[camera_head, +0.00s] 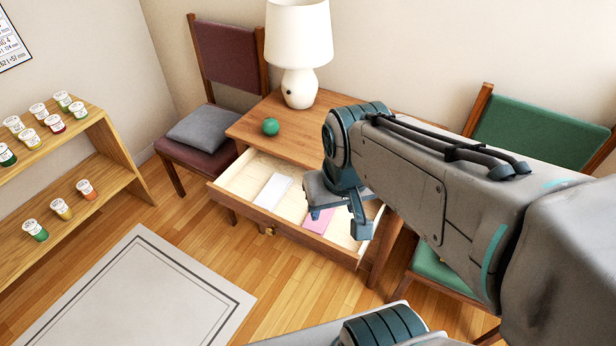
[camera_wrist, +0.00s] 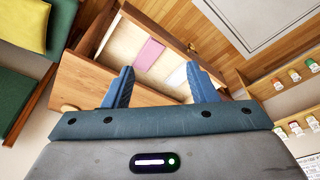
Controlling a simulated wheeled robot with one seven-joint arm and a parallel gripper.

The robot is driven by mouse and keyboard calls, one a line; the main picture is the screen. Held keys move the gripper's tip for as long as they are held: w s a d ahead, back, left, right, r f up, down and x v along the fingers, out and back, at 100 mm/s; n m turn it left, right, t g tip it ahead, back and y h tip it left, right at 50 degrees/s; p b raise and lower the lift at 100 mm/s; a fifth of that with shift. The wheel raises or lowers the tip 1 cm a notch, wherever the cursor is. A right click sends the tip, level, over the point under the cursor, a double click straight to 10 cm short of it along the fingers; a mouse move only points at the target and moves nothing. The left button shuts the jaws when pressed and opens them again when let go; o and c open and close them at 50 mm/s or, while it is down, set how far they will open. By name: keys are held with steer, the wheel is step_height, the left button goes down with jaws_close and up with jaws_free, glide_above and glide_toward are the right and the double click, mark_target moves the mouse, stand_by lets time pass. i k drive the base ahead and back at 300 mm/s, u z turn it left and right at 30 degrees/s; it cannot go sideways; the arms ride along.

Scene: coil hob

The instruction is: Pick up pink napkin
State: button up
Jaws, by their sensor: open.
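The pink napkin (camera_head: 319,221) lies flat in the open drawer (camera_head: 238,188) of a wooden table, in its right half. My gripper's wrist hides part of it in the head view. In the wrist view the pink napkin (camera_wrist: 149,53) shows whole, a little above the gap between the fingers. My gripper (camera_wrist: 160,84) is open and empty, with its two blue fingers apart. It hovers above the drawer and appears not to touch the napkin. In the head view my gripper (camera_head: 355,222) shows over the drawer's right part.
A white folded item (camera_head: 273,191) lies in the drawer left of the napkin. A green ball (camera_head: 270,126) and a lamp (camera_head: 299,50) stand on the tabletop (camera_head: 250,122). Chairs flank the table. A shelf (camera_head: 75,150) with several cups stands at the left.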

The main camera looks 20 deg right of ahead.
mark_target(318, 227)
steer(key=z, duration=0.05)
steer(key=k, duration=0.5)
steer(key=z, duration=0.85)
steer(key=i, duration=1)
steer(key=u, duration=0.15)
